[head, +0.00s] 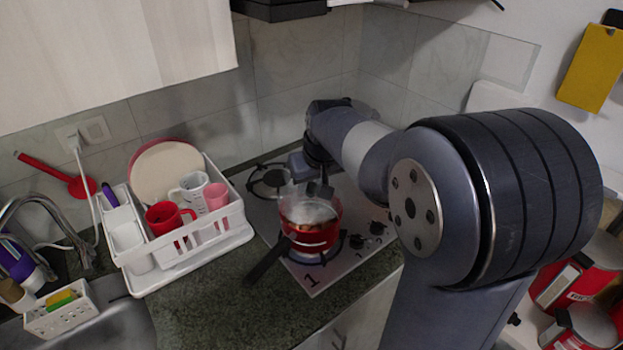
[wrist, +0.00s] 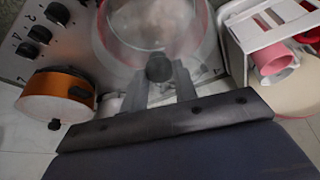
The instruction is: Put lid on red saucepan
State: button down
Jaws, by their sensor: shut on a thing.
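The red saucepan (head: 312,238) stands on the front burner of the stove, its dark handle pointing to the lower left. The clear glass lid (head: 308,212) is at the pan's mouth. My gripper (head: 319,190) is above it. In the wrist view my gripper (wrist: 160,83) is shut on the lid's dark knob (wrist: 159,67). The glass lid (wrist: 150,28) covers most of the view of the pan, and the red saucepan rim (wrist: 211,50) shows around it. I cannot tell whether the lid touches the rim all round.
A white dish rack (head: 190,250) with cups and plates stands left of the stove. An orange pot (wrist: 60,83) is near the stove knobs in the wrist view. Red containers (head: 580,285) stand at the lower right. The counter (head: 235,300) in front of the rack is clear.

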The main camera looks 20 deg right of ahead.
jog(key=shift+f, duration=0.7)
jog(key=shift+f+b, duration=0.1)
jog(key=shift+b, duration=0.2)
jog(key=shift+f, duration=0.35)
dwell(0.3)
jog(key=c, duration=0.6)
grip_release()
jog(key=shift+o, duration=0.2)
